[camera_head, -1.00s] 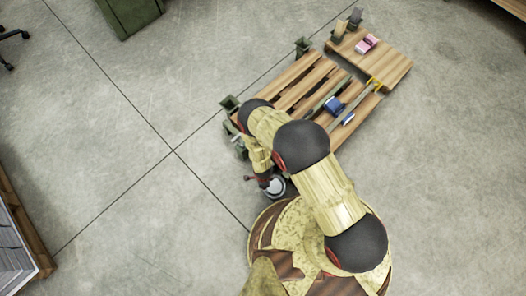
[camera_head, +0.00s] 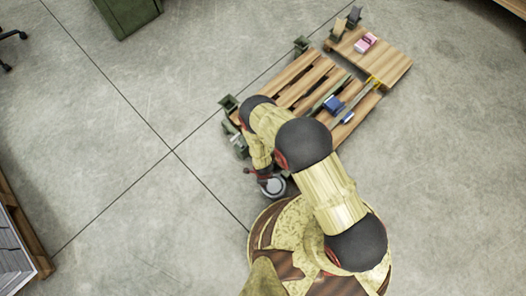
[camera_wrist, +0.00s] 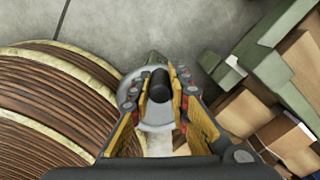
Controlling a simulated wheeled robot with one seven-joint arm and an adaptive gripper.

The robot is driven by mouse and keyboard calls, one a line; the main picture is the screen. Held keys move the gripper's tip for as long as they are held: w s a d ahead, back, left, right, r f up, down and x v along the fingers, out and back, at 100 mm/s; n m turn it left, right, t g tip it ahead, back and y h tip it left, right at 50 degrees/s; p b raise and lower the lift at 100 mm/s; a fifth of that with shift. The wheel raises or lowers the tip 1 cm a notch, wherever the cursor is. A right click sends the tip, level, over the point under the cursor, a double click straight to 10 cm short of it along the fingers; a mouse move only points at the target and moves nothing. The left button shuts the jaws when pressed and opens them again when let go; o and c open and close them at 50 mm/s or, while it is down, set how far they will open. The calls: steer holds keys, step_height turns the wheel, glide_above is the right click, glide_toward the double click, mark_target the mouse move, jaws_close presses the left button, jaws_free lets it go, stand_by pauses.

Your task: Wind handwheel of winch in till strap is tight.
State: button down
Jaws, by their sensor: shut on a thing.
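The handwheel is a grey disc (camera_head: 275,188) at the near left corner of a wooden pallet, partly hidden by my arm. In the wrist view the grey handwheel (camera_wrist: 156,122) lies below my gripper, with a black upright knob (camera_wrist: 160,86) on it. My gripper (camera_wrist: 160,82) is shut on this knob, one finger on each side. In the head view my gripper (camera_head: 263,176) is at the handwheel, small and partly covered. The winch body and the strap's tightness cannot be made out clearly.
The slatted pallet (camera_head: 302,82) carries a blue item (camera_head: 333,104) and green corner brackets (camera_head: 229,103). A smaller wooden platform (camera_head: 392,68) with a pink item (camera_head: 366,43) adjoins it. A green cabinet (camera_head: 128,14) stands at the back left.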

steer(key=c, duration=1.7)
jaws_free()
steer(key=shift+w, duration=0.1)
steer(key=shift+o, duration=0.2)
step_height(320, 180, up, 12)
